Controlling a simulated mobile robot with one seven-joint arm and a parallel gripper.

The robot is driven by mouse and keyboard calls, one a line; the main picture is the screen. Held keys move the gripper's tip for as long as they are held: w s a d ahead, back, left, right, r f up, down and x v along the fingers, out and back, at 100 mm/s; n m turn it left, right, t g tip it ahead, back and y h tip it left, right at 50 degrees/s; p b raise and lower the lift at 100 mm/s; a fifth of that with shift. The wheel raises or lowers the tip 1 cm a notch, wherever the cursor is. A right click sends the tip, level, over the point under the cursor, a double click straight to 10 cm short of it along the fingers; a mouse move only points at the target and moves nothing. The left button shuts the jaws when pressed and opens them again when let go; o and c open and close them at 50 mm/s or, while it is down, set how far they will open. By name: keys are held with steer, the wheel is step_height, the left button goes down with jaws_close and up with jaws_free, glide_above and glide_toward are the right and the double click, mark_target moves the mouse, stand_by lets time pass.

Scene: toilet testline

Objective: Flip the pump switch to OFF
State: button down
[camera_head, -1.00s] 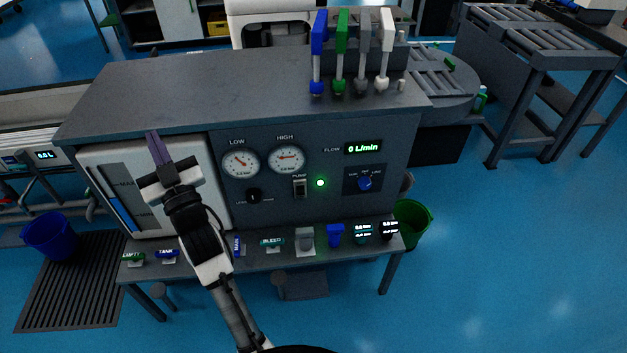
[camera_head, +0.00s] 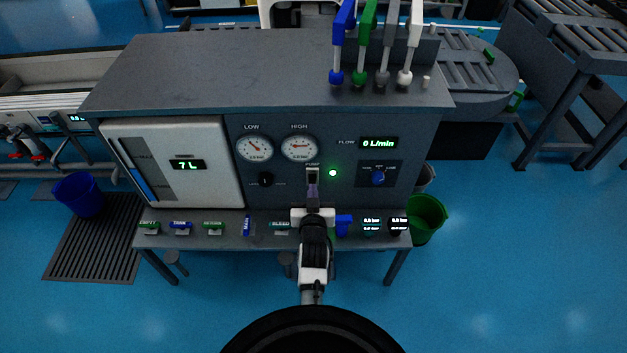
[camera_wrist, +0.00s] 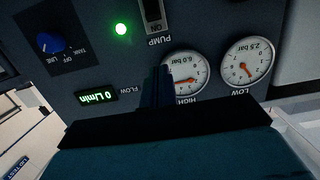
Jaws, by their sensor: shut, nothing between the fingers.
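The pump switch (camera_head: 313,172) is a small rocker in a pale frame on the dark panel, under the PUMP label. In the wrist view, which is upside down, the switch (camera_wrist: 153,12) is cut by the top edge, with ON lettering at its lower visible end. A lit green lamp (camera_head: 333,173) sits beside it. My gripper (camera_head: 312,188) is shut and empty, its fingers pointing at the panel just below the switch in the head view. In the wrist view my fingertips (camera_wrist: 157,72) appear below the switch. I cannot tell whether they touch anything.
The LOW gauge (camera_head: 255,149), HIGH gauge (camera_head: 299,148) and a blue selector knob (camera_head: 378,177) surround the switch. A black knob (camera_head: 265,179) is to its left. The flow display (camera_head: 379,143) reads 0 L/min. Several valve handles line the lower shelf (camera_head: 190,241).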

mark_target(312, 161)
steer(key=shift+w, duration=0.15)
steer(key=w, duration=0.3)
steer(key=w+p, duration=0.1)
steer(key=w, duration=0.2)
steer(key=w+f+p, duration=0.1)
steer(key=w, duration=0.2)
steer(key=shift+w+f, duration=0.1)
steer(key=shift+w, duration=0.05)
steer(key=f, duration=0.1)
steer(key=s+f, duration=0.1)
steer(key=f, duration=0.1)
steer(key=shift+p, duration=0.35)
steer(key=shift+s+f, duration=0.25)
steer(key=shift+f, duration=0.15)
steer(key=shift+f+b, duration=0.1)
steer(key=shift+b, duration=0.2)
